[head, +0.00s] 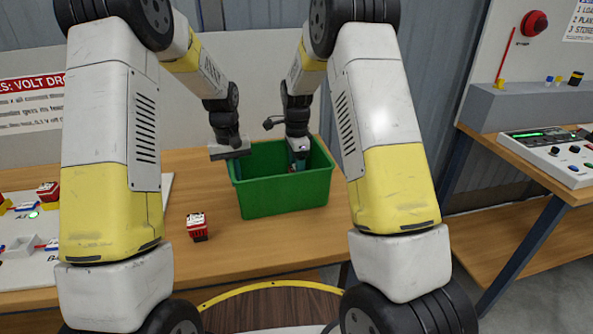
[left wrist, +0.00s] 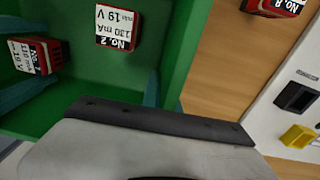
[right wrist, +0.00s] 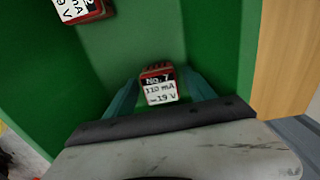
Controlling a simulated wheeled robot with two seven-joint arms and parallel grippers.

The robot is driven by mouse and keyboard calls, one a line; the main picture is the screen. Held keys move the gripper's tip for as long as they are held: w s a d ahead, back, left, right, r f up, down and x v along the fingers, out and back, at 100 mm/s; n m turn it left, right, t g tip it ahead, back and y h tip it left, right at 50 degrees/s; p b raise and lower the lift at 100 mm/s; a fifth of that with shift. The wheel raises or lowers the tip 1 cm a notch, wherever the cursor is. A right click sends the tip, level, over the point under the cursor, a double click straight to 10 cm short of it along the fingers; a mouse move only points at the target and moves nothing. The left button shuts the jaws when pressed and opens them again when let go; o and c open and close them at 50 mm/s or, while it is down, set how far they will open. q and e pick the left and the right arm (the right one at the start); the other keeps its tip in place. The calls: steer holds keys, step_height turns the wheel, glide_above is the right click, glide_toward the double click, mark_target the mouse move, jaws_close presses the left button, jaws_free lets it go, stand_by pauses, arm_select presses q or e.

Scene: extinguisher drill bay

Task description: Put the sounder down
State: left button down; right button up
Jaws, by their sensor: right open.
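The green bin (head: 285,192) stands on the wooden table. My right gripper (right wrist: 160,88) reaches down into it, open, with a finger on each side of the red sounder labelled No. 7 (right wrist: 158,90). I cannot tell whether that sounder touches a finger. A second red sounder, No. 2 (left wrist: 117,28), lies in the bin and shows partly in the right wrist view (right wrist: 82,8). Another red and white sounder (head: 197,226) sits on the table left of the bin.
A white board (head: 115,225) with a red sounder (head: 48,191) and small parts lies at the left. A side bench at the right carries a control panel (head: 555,155) and a grey ledge (head: 520,105). The table in front of the bin is clear.

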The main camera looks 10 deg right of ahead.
steer(key=s+d+r+n+t+y, duration=0.1)
steer(key=s+r+n, duration=0.15)
steer(key=r, duration=0.65)
steer(key=s+d+r+n, duration=0.1)
steer(key=s+r, duration=0.2)
steer(key=r, duration=0.7)
arm_select(q)
steer(key=c, duration=1.6)
jaws_free()
arm_select(e)
steer(key=s+d+r+n+t, duration=0.1)
steer(key=s+n, duration=0.5)
steer(key=s, duration=0.6)
steer(key=s+d+r+n+t+y, duration=0.1)
steer(key=s+d+r+n+t, duration=0.1)
steer(key=s+n, duration=0.5)
steer(key=s+r+t, duration=0.1)
steer(key=s+t, duration=0.1)
steer(key=s, duration=0.3)
steer(key=shift+s, duration=0.4)
arm_select(q)
steer(key=shift+o, duration=0.2)
arm_select(e)
steer(key=shift+n, duration=0.25)
